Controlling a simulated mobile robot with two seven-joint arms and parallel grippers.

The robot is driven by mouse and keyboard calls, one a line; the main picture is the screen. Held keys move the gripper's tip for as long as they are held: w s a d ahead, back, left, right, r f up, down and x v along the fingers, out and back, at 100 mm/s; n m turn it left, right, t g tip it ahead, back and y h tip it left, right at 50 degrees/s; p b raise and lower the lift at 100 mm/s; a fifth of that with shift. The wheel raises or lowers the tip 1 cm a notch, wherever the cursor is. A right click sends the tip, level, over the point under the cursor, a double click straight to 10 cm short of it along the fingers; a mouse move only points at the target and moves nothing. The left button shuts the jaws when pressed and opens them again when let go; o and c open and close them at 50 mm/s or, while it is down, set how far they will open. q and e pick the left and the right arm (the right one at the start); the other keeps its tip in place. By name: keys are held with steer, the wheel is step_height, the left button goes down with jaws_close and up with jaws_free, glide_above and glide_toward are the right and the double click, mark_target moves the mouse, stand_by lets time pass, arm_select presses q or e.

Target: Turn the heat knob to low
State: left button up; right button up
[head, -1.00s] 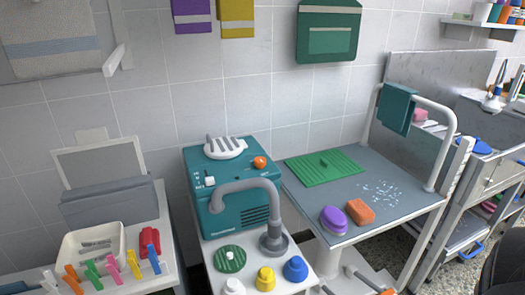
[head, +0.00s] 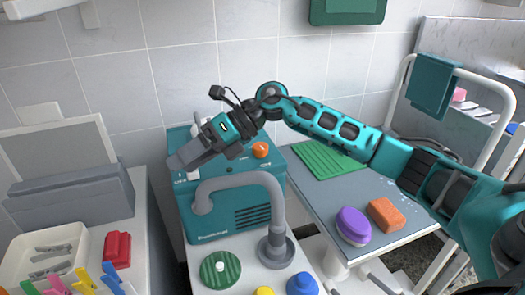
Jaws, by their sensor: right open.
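The teal dryer box (head: 222,222) stands at the centre, with a grey bent hose in front of it. An orange round knob (head: 261,149) sits on its upper right and a white knob or switch (head: 193,174) on its upper left; I cannot read which is the heat knob. My right gripper (head: 176,165) reaches in from the right across the box, its grey fingers over the upper left, just above the white knob and partly hiding it. It is open, with nothing seen in it. Contact cannot be told. My left gripper is out of view.
The grey hose (head: 240,180) arches close below the gripper. A table (head: 330,195) at right holds a green mat (head: 326,160), a purple brush (head: 353,226) and an orange sponge (head: 386,214). A white tray (head: 22,262) with clips stands at left.

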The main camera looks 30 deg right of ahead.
steer(key=w+d+r+n+h+b, duration=0.15)
steer(key=d+h, duration=0.35)
steer(key=d, duration=0.5)
steer(key=m+t+h+b, duration=0.1)
steer(key=m+h, duration=0.1)
steer(key=h, duration=0.3)
glide_toward(261, 145)
steer(key=shift+n, duration=0.25)
steer(key=b+x, duration=0.2)
steer(key=x, duration=0.6)
steer(key=shift+a+f, duration=0.15)
steer(key=shift+f, duration=0.25)
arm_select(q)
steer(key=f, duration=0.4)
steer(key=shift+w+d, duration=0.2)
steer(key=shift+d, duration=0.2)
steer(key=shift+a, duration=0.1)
arm_select(e)
steer(key=c, duration=1)
